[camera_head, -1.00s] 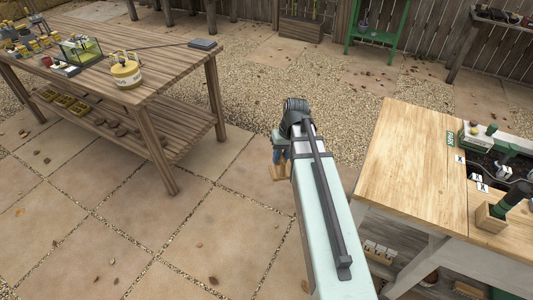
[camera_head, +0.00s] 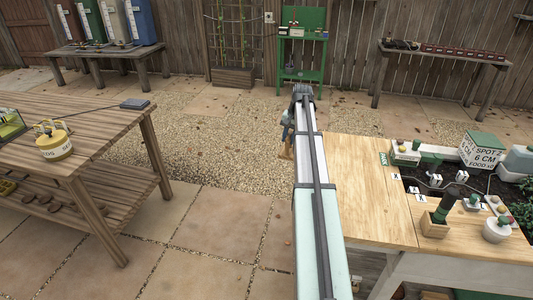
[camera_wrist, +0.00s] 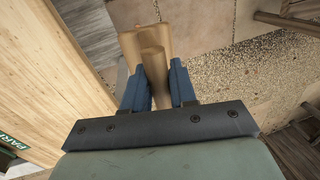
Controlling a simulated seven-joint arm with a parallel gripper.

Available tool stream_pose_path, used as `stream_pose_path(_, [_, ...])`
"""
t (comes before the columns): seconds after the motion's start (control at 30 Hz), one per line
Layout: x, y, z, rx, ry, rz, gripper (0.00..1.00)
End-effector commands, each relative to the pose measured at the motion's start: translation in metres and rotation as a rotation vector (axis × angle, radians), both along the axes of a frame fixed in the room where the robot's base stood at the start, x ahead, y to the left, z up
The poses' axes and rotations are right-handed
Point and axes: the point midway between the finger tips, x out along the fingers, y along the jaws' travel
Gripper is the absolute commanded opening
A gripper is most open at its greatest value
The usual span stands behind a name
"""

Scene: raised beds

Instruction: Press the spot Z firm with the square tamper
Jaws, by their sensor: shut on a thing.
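My gripper (camera_wrist: 156,72) is shut on a pale wooden tool, which I take to be the square tamper (camera_wrist: 146,42). Its two blue fingers stand on either side of the wood. In the head view the gripper (camera_head: 288,131) is partly hidden behind my arm, and the tamper's wooden end (camera_head: 286,152) hangs below it, in the air left of the light wooden bench (camera_head: 365,190). The planting bed with dark soil (camera_head: 440,186) is at the right of that bench. White marker cards (camera_head: 413,190) stand along its left side; I cannot read a Z on any.
A green PARK label (camera_head: 384,159) marks the bench. The bench's left part is bare. A slatted table (camera_head: 95,145) is at left.

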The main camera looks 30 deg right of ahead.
Motion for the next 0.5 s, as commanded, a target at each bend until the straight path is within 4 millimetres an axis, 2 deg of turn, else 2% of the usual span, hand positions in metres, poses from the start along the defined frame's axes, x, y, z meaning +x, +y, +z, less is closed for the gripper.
stream_pose_path(0.03, [-0.003,-0.024,0.006,0.000,0.000,-0.043,0.00])
stream_pose_path(0.2, [-0.031,-0.085,0.017,0.000,0.000,-0.170,0.00])
stream_pose_path(0.37, [-0.069,-0.136,0.025,0.000,0.000,-0.283,0.00])
stream_pose_path(0.5, [-0.108,-0.175,0.030,0.000,0.000,-0.375,0.00])
